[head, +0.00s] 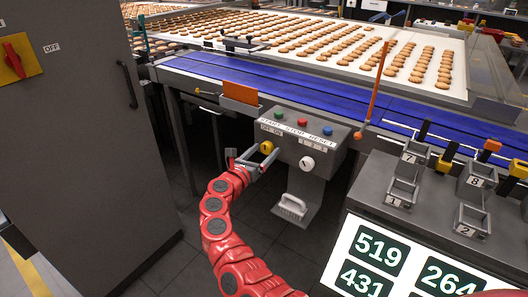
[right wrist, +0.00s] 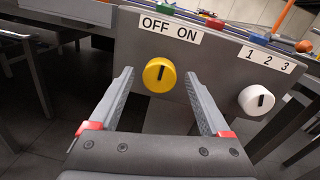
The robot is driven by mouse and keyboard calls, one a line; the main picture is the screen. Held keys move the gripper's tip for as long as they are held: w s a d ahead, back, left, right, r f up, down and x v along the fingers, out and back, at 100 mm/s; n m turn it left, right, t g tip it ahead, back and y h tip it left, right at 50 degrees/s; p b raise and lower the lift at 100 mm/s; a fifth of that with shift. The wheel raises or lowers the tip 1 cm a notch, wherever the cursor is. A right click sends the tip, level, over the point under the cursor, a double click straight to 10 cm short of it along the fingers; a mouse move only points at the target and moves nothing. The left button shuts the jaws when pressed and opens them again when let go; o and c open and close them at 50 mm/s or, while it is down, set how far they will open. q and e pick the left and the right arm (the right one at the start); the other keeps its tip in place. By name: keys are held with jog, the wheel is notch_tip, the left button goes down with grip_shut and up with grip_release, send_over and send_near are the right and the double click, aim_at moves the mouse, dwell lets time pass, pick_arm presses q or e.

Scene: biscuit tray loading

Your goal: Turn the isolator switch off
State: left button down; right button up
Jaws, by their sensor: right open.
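A red rotary handle (head: 14,60) on a yellow plate is on the grey cabinet at the far left of the head view, beside an OFF label. A yellow knob (head: 267,147) is on the grey control box, under an OFF ON label. In the right wrist view the yellow knob (right wrist: 160,75) has a near-upright black mark. My right gripper (head: 259,159) is open in front of this knob; in the right wrist view its fingers (right wrist: 160,78) are on either side of it. I cannot tell whether they touch it. My right gripper is far from the red handle.
The control box (head: 335,148) also has green, red and blue buttons and a white knob (head: 306,163) labelled 1 2 3. A blue conveyor (head: 330,92) with biscuits behind runs above. A display (head: 400,265) and numbered holders are at right. Floor shows between cabinet and box.

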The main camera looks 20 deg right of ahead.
jog(key=shift+w+d, duration=0.15)
grip_shut()
dwell(0.4)
